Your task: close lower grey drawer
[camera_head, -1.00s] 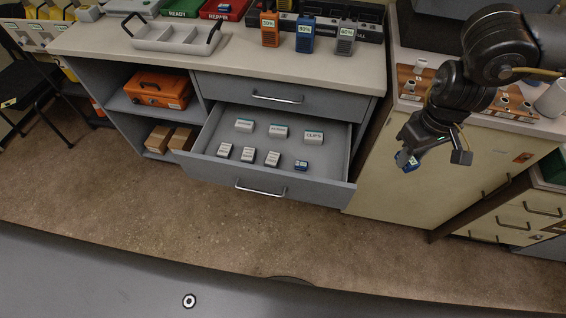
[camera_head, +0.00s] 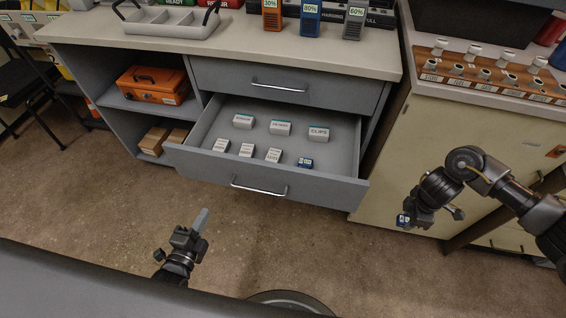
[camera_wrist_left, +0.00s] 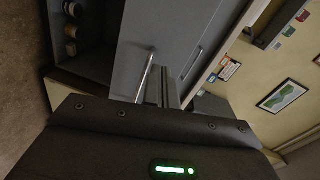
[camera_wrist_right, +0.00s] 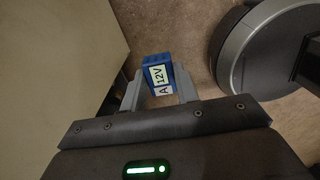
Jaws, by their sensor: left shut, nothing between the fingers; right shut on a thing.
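The lower grey drawer (camera_head: 212,172) is pulled out from the grey cabinet, with a silver bar handle (camera_head: 258,189) on its front. Several small white boxes (camera_head: 280,127) and one blue box (camera_head: 305,162) stand inside it. My left gripper (camera_head: 201,222) is shut and empty, in front of and below the drawer front, left of the handle. My right gripper (camera_head: 404,219) is to the right of the drawer, in front of the cream cabinet. It is shut on a blue block, which the right wrist view shows as a blue battery labelled 12V (camera_wrist_right: 158,73).
The upper grey drawer (camera_head: 279,86) is shut. An orange case (camera_head: 153,85) and brown boxes (camera_head: 157,141) sit on the open shelves at left. A cream cabinet (camera_head: 420,130) stands at right. The floor in front of the drawer is clear.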

